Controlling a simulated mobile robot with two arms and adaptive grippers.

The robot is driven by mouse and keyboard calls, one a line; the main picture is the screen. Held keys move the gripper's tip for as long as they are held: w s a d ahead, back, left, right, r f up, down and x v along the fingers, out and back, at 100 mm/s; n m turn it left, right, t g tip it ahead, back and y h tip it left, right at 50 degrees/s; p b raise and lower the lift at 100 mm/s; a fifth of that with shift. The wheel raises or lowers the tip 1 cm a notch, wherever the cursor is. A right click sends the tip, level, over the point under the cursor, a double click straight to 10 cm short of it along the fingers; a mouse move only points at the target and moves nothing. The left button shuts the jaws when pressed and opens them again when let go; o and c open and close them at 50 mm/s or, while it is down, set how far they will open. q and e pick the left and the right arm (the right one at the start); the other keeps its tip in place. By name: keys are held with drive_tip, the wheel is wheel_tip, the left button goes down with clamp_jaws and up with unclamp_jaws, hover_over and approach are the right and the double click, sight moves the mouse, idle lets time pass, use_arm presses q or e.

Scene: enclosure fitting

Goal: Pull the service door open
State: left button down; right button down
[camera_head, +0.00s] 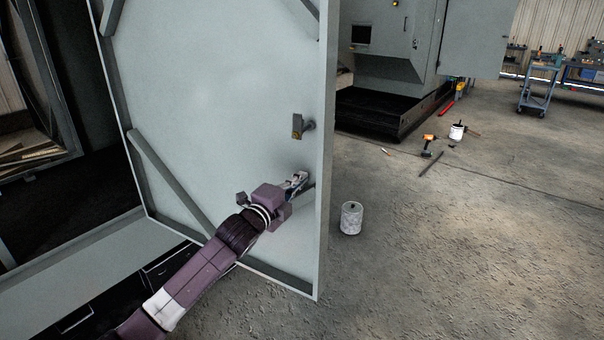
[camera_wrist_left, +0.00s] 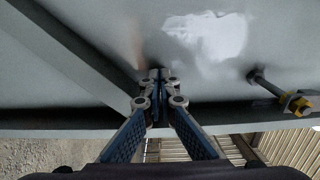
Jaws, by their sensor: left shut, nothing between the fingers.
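The service door (camera_head: 225,90) is a large pale grey panel with raised edge strips and diagonal braces. It stands swung away from the dark enclosure opening on the left, with its free edge toward the middle of the head view. A small latch (camera_head: 298,126) with a yellowish end sticks out near that edge; it also shows in the left wrist view (camera_wrist_left: 297,103). My left gripper (camera_head: 301,178) is shut and empty, below the latch, with its tips at or very near the door's face. In the left wrist view its fingers (camera_wrist_left: 158,76) are together; contact is unclear. My right gripper is not in view.
A white can (camera_head: 351,218) stands on the concrete floor just right of the door's edge. A drill (camera_head: 429,146), a second can (camera_head: 457,131) and a dark bar lie farther back. A grey machine (camera_head: 395,50) and blue cart (camera_head: 538,88) stand behind. The right floor is mostly clear.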

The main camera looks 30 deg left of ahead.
use_arm(q)
drive_tip(key=shift+w, duration=0.7)
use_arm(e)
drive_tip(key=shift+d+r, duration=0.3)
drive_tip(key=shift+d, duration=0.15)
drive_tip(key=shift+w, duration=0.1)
